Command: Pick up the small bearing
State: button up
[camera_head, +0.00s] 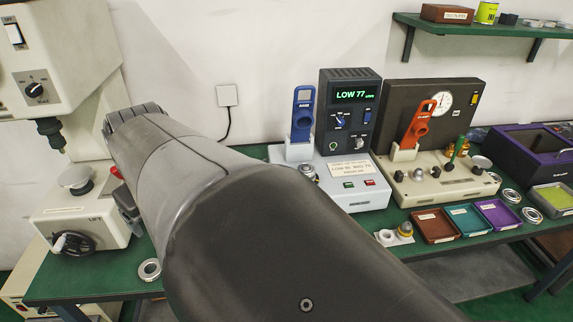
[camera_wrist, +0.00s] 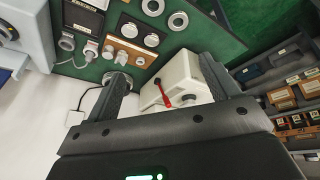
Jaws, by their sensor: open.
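Several silver bearing rings are in view, and I cannot tell for sure which is the small bearing. In the head view one ring (camera_head: 149,269) lies on the green table at lower left, and two more, an upper ring (camera_head: 512,196) and a lower ring (camera_head: 531,215), lie at the right. In the wrist view a ring (camera_wrist: 178,20) and another ring (camera_wrist: 153,6) lie on green at the top. My gripper (camera_wrist: 168,72) is open, with its fingers wide apart and nothing held between them. In the head view my arm hides most of it.
A white press (camera_head: 80,225) stands at left. A gauge box with a blue tool (camera_head: 302,115) and a dial unit with an orange tool (camera_head: 419,125) stand behind. Brown (camera_head: 434,239), teal and purple trays sit at right. A white box with a red lever (camera_wrist: 162,94) shows beyond my fingers.

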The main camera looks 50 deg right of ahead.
jog(key=w+d+g, duration=0.1)
jog(key=w+d, duration=0.4)
jog(key=d, duration=0.7)
jog(key=n+t+y, duration=0.1)
jog(key=n+y, duration=0.1)
send_near(308, 166)
jog(key=x, duration=0.9)
jog(key=shift+w+f, duration=0.1)
jog(key=shift+f, duration=0.1)
jog(key=shift+c, duration=0.5)
jog(key=c, duration=1.1)
jog(key=shift+r, duration=0.1)
